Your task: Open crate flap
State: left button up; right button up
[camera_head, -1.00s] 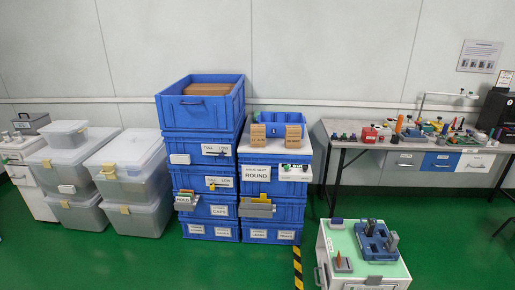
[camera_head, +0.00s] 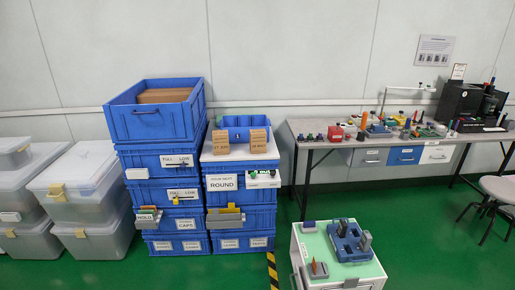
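Two stacks of blue crates stand against the wall. The taller left stack (camera_head: 165,165) has a large open blue crate (camera_head: 155,122) on top with brown cardboard (camera_head: 164,96) inside. The shorter right stack (camera_head: 241,195) carries a white board and a small blue bin (camera_head: 245,122) with two brown cards at its front. Crate fronts bear white labels, one reading ROUND (camera_head: 223,182). A holder of folders (camera_head: 148,217) hangs on the left stack. I cannot tell which part is the flap. Neither of my grippers is in view.
Translucent lidded boxes (camera_head: 88,200) stand at the left. A workbench (camera_head: 323,143) with small parts and drawers is at the right. A low cabinet (camera_head: 315,240) with a blue tray stands in front, and a stool (camera_head: 497,190) is far right. Green floor (camera_head: 430,235) is open at right.

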aim_at(145, 121)
jog(key=i+j+z, duration=0.1)
jog(key=i+j, duration=0.35)
jog(key=j, duration=0.25)
jog(key=i+j+z, duration=0.15)
jog(key=i+j, duration=0.3)
jog(key=j, duration=0.3)
jog(key=i+j+z, duration=0.15)
jog(key=i+j, duration=0.1)
jog(key=j, duration=0.1)
